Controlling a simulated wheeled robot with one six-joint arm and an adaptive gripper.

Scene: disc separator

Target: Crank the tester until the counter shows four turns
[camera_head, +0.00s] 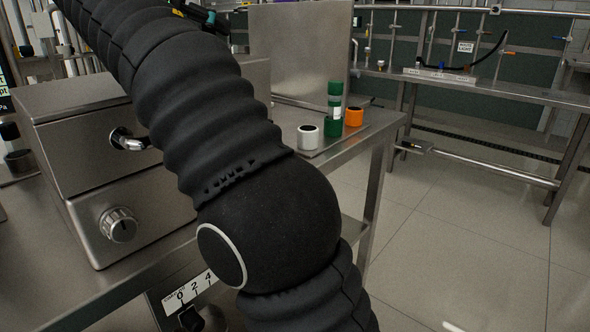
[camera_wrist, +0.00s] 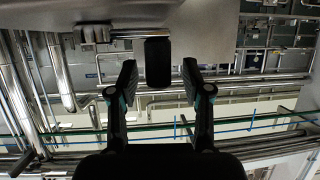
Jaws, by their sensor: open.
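My gripper (camera_wrist: 158,82) is open in the wrist view, with one dark finger on each side. A black, rounded handle grip (camera_wrist: 158,62) shows between and slightly beyond the fingertips, with visible gaps on both sides. It lies by a polished metal bar (camera_wrist: 138,34) in front of a steel surface; I cannot tell how they are joined. In the head view, part of my gripper shows at the top edge, but its fingertips are not clear. My black arm crosses the middle and hides much of the scene. No readable turn counter shows in either view.
In the head view, a steel housing (camera_head: 80,115) with a round knob (camera_head: 118,224) stands at left. A white cup (camera_head: 307,137), green cylinders (camera_head: 333,110) and an orange cup (camera_head: 354,116) stand on the steel bench. A 0-2-4 scale (camera_head: 190,292) is below. Floor at right is clear.

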